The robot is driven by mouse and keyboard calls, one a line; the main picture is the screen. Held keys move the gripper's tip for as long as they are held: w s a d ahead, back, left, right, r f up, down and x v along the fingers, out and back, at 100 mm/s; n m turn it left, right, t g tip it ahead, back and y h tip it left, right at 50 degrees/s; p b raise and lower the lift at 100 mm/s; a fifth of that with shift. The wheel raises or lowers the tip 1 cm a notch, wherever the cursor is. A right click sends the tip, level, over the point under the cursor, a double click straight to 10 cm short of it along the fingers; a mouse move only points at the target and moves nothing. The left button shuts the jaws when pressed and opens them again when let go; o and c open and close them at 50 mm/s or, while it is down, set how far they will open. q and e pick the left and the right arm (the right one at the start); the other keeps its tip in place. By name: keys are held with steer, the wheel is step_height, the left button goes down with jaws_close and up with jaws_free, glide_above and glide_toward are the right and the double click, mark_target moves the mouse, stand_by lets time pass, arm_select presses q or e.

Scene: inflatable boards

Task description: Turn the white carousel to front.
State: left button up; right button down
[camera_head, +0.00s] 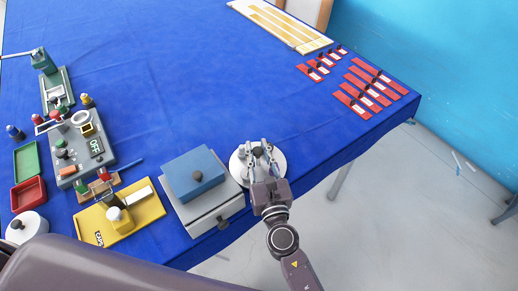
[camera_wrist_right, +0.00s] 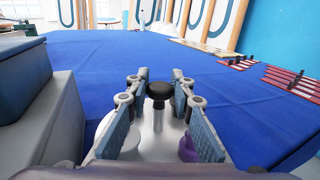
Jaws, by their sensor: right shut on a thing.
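The white carousel (camera_head: 237,170) is a round disc near the front edge of the blue table, and part of it also shows in the right wrist view (camera_wrist_right: 165,142). A black-topped knob on a pale post (camera_wrist_right: 158,108) stands up from it. My right gripper (camera_head: 262,151) is over the carousel, its fingers on both sides of the knob and shut on it. In the wrist view a purple item (camera_wrist_right: 187,149) sits on the disc, partly hidden by the right finger. My left gripper is not in view.
A grey box with a blue block (camera_head: 193,175) stands close left of the carousel. A yellow board (camera_head: 145,212), a grey panel (camera_head: 97,160) and trays (camera_head: 27,194) lie farther left. Red pieces (camera_head: 366,86) lie at the far right. The table's middle is clear.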

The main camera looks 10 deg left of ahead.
steer(key=c, duration=1.7)
jaws_free()
steer(key=v, duration=1.2)
